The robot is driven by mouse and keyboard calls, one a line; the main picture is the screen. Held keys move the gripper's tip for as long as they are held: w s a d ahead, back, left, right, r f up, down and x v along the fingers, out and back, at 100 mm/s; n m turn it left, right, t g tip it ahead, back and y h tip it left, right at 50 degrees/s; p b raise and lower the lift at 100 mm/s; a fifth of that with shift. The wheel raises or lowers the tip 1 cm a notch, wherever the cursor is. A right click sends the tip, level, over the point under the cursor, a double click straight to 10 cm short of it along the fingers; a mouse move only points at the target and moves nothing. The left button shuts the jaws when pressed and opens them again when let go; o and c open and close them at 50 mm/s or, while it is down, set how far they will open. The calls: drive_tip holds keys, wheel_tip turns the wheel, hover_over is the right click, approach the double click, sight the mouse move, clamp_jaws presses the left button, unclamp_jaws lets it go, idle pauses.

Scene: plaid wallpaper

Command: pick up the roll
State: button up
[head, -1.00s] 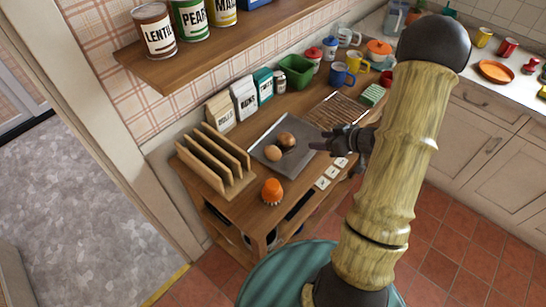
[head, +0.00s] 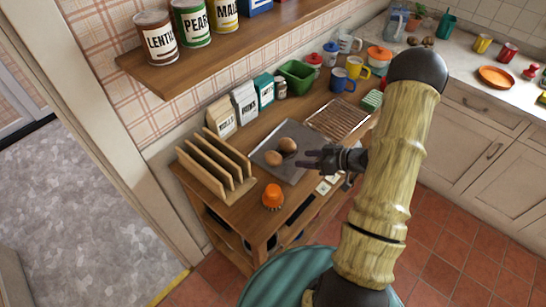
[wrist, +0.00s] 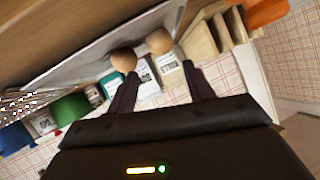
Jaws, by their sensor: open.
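Two round brown bread-like pieces rest on a grey tray (head: 270,137) on the wooden worktop. The darker roll (head: 288,145) is behind and right of the paler piece (head: 273,158); I cannot tell if both are rolls. In the wrist view, one piece (wrist: 123,60) is near the left fingertip and the other (wrist: 160,41) is beyond the gap between the fingers. My gripper (head: 307,160) is open and empty, just right of the pieces, with its fingers pointing left toward them. It also shows in the wrist view (wrist: 160,69).
A wooden rack (head: 217,165) and an orange item (head: 272,196) stand left and in front of the tray. Paper bags (head: 221,117), a green tub (head: 296,73) and mugs line the back. A wire rack (head: 337,117) lies behind right. A shelf (head: 190,70) with cans overhangs.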

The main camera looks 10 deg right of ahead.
sight(279, 157)
drive_tip(key=p+x, duration=0.1)
drive_tip(key=x, duration=0.5)
drive_tip(key=shift+w+a+f, duration=0.1)
drive_tip(key=shift+w+a, duration=0.05)
drive_tip(key=shift+a, duration=0.05)
drive_tip(key=p+x, duration=0.2)
drive_tip(key=x, duration=0.3)
drive_tip(key=shift+w+a+p, duration=0.1)
drive_tip(key=shift+w+p, duration=0.05)
drive_tip(key=shift+p, duration=0.2)
drive_tip(key=c, duration=0.6)
